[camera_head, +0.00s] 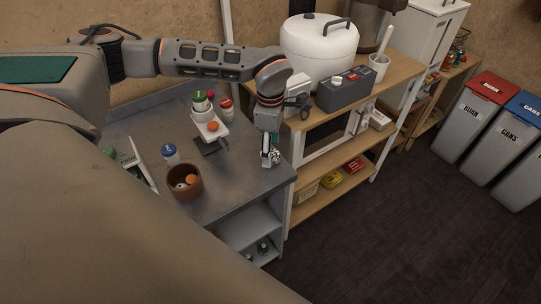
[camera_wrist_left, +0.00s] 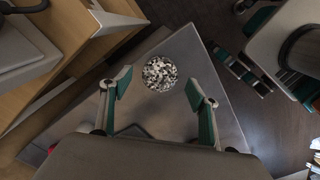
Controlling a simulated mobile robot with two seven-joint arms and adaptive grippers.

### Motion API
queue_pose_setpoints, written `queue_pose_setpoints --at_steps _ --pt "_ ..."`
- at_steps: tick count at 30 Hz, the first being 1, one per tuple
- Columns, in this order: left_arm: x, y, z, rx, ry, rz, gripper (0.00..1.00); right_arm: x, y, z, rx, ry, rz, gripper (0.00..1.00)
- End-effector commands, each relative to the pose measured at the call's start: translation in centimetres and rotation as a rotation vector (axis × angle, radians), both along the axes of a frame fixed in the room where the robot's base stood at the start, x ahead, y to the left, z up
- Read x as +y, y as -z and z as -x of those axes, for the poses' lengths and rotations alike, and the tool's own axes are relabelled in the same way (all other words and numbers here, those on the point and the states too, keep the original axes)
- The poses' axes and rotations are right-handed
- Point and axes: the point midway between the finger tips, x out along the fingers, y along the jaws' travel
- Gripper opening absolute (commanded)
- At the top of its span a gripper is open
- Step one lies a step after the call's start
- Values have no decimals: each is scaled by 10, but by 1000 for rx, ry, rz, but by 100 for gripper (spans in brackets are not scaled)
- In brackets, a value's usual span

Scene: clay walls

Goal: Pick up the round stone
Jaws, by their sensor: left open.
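The round stone (camera_wrist_left: 160,73), speckled black and white, rests on the grey metal table near its corner in the left wrist view. In the head view the stone (camera_head: 275,157) is small and partly hidden by my left gripper (camera_head: 268,158). In the left wrist view my left gripper (camera_wrist_left: 158,88) is open, with one teal-padded finger on each side of the stone's near edge. A gap shows between each finger and the stone. My right gripper is not in view.
The grey table (camera_head: 235,185) also holds a brown bowl (camera_head: 184,182) with round items, a small white scale-like stand (camera_head: 210,126) and several jars. A wooden shelf unit (camera_head: 300,122) with a white cooker (camera_head: 318,50) stands close to the right of my left gripper.

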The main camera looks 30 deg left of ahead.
Motion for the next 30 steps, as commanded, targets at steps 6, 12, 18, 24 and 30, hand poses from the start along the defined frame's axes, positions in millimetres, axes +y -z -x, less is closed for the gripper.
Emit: queue_pose_setpoints --at_steps 6,12,18,24,30 --pt "0 20 0 0 0 1 61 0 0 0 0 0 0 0" --pt "0 20 0 -1 0 1 61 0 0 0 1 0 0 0" --pt "0 20 0 0 0 1 14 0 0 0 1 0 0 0" --pt "-1 20 0 -2 0 2 13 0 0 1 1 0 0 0" --pt "-1 16 -1 -3 0 1 13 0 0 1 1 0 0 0"
